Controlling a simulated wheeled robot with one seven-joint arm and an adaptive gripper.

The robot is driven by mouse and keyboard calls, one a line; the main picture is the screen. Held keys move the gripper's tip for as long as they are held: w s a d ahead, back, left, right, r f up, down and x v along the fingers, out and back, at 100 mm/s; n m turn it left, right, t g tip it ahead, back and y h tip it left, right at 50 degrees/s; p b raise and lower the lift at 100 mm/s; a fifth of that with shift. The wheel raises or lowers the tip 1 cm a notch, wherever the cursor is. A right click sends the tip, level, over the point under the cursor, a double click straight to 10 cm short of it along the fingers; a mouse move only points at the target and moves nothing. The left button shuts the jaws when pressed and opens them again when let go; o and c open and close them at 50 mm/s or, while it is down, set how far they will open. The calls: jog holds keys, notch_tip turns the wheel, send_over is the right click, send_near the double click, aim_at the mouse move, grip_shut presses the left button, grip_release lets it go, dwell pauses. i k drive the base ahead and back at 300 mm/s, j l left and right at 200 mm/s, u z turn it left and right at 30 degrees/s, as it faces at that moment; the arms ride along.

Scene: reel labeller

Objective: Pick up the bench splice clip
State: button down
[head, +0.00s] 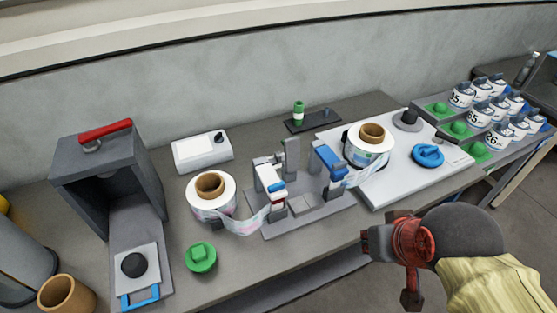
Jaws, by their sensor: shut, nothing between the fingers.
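I cannot tell for certain which thing is the bench splice clip. A small grey fixture (310,214) stands mid-bench. It bears a blue-topped, white and red clip-like part (270,183) on its left and a blue-topped grey part (328,160) on its right. Printed label web (240,222) runs from the left reel (210,196) to the fixture. Another web runs from its right side to the right reel (367,147). My gripper (368,243) is shut and empty, at the bench's front edge, right of and apart from the fixture. Its fingertips are small in view.
A grey open-fronted box (108,160) with a red handle stands left. A green knob (201,257) sits near the front edge. Several numbered cups stand at far right. A white device (202,152) is at the back.

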aim_at(277, 159)
jog(key=i+l+z, duration=0.6)
jog(key=i, duration=0.45)
